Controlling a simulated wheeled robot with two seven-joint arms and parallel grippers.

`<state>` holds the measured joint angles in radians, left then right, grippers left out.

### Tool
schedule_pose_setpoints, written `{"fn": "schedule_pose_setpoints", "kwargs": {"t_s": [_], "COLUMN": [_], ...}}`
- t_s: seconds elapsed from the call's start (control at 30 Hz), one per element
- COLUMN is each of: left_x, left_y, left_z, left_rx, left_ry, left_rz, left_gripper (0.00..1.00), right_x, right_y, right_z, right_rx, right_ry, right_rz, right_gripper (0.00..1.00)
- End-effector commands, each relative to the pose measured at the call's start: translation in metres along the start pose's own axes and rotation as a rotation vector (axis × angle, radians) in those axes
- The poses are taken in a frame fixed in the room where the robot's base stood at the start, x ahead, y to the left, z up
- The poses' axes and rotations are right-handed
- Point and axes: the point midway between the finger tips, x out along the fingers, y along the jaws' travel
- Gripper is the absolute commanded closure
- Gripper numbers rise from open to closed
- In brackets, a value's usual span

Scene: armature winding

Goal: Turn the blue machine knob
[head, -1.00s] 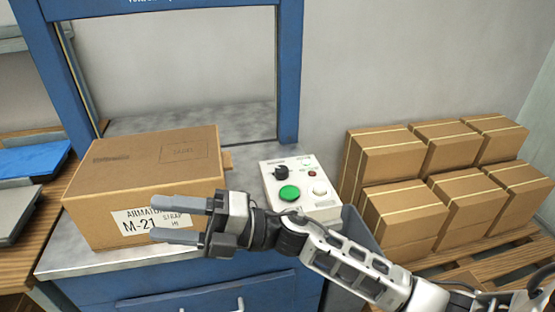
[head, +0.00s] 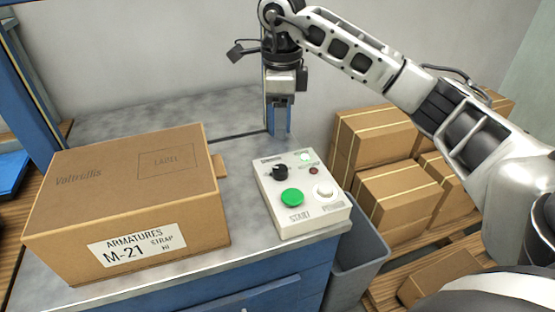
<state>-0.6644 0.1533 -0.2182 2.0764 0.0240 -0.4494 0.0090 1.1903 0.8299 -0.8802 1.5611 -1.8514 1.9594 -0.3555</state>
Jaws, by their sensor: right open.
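The control box (head: 263,187) is a white panel on the metal tabletop of the blue machine (head: 275,270). Its knob (head: 280,172) is black and stands near the panel's back left. My right gripper (head: 282,101) points down behind and above the box, apart from the knob. It is open and empty, with its fingers seen nearly edge-on. My left gripper is out of view.
A cardboard carton (head: 130,205) marked M-21 stands left of the control box. A grey bin (head: 355,255) is at the right, below the table edge. Stacked cartons (head: 390,200) sit on a pallet further right. The tabletop behind the carton is clear.

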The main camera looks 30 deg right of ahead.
Motion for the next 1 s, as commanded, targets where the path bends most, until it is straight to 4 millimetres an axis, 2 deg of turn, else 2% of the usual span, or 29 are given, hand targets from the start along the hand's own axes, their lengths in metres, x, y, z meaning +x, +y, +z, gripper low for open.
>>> {"fn": "schedule_pose_setpoints", "kwargs": {"t_s": [0.07, 0.3, 0.5, 0.7, 1.0], "left_x": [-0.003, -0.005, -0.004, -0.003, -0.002], "left_y": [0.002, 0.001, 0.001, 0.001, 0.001], "left_z": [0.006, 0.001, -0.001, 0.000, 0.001], "left_rx": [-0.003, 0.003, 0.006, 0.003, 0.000], "left_ry": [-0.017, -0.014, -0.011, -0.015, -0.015], "left_rz": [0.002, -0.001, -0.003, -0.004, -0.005], "left_gripper": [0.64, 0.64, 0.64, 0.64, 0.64], "right_x": [0.019, 0.072, 0.106, 0.122, 0.125], "right_y": [0.001, 0.002, 0.001, 0.001, 0.001], "right_z": [-0.001, 0.000, 0.000, 0.001, 0.001], "right_rx": [0.000, 0.000, 0.001, 0.000, 0.000], "right_ry": [0.005, 0.002, 0.001, -0.001, -0.002], "right_rz": [0.006, 0.006, 0.004, 0.002, 0.001], "right_gripper": [0.45, 0.45, 0.45, 0.45, 0.45]}}
